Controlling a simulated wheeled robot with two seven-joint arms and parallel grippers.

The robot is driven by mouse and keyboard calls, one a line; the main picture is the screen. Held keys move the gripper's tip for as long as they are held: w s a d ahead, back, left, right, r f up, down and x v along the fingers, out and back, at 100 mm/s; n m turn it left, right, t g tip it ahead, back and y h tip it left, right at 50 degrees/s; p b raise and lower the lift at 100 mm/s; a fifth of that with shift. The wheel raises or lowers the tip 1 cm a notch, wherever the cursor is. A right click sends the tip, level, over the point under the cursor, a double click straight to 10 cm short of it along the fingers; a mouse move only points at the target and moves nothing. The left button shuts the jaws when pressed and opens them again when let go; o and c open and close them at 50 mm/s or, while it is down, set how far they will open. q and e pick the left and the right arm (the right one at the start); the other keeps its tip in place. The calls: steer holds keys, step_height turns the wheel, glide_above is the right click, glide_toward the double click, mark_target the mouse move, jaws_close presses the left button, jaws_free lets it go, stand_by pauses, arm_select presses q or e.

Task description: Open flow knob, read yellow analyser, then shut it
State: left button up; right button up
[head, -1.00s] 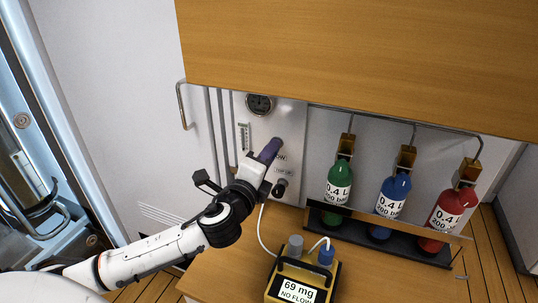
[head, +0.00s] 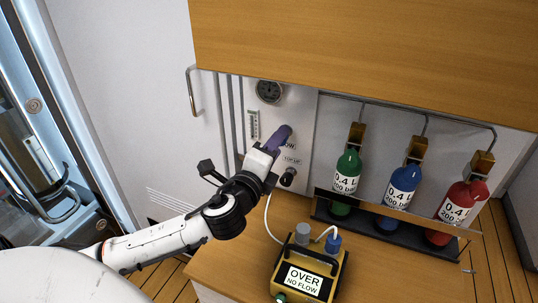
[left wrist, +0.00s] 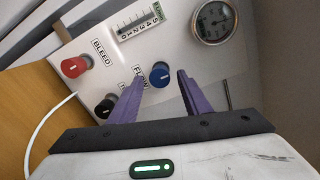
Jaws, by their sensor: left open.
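The blue knob (left wrist: 160,75) labelled FLOW is on the pale panel (left wrist: 112,30). My left gripper (left wrist: 160,82) is open, with one purple finger on each side of the blue knob in the picture. Gaps show between the knob and the fingers. In the head view my left gripper (head: 284,134) is at the panel and hides the blue knob. The yellow analyser (head: 336,284) stands on the wooden top, and its display (head: 304,281) reads OVER, NO FLOW. My right gripper is not in view.
A red BLEED knob (left wrist: 74,67) and a black knob (left wrist: 105,107) are near the blue knob. A gauge (head: 269,91) is above. Green (head: 347,165), blue (head: 405,178) and red (head: 466,195) bottles stand in a rack at right. A wooden cabinet (head: 370,50) overhangs.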

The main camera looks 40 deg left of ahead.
arm_select(q)
steer(key=b+v, duration=0.1)
steer(key=v, duration=0.8)
